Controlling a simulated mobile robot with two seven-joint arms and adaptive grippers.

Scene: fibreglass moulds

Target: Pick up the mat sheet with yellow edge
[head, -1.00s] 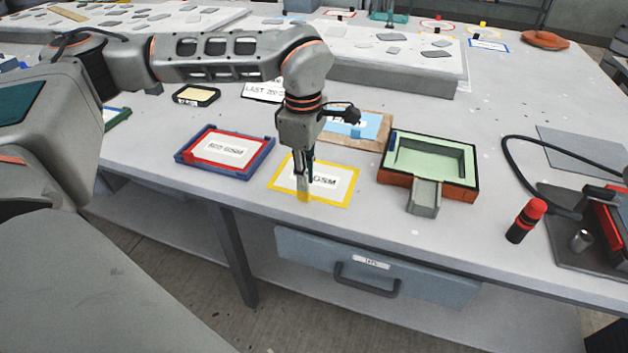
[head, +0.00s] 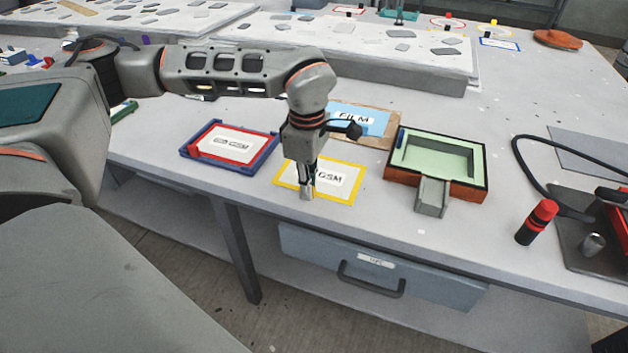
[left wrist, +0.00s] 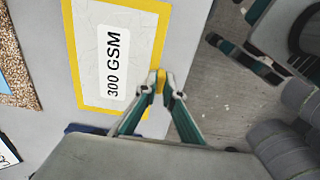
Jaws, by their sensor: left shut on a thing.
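The mat sheet with yellow edge (head: 340,180) lies flat on the table. It has a white middle printed "300 GSM", which reads fully in the left wrist view (left wrist: 115,50). My left gripper (head: 307,190) points down at the sheet's front edge. It is shut on the small yellow tab at that edge, seen between the fingertips in the left wrist view (left wrist: 161,83). The gripper hides part of the sheet in the head view.
A red sheet in a blue frame (head: 188,153) lies to the left. A green mould with an orange side (head: 400,172) stands to the right. A blue film sheet (head: 372,121) lies behind. A red and black cylinder (head: 537,222) stands farther right. A drawer (head: 320,252) is below the table edge.

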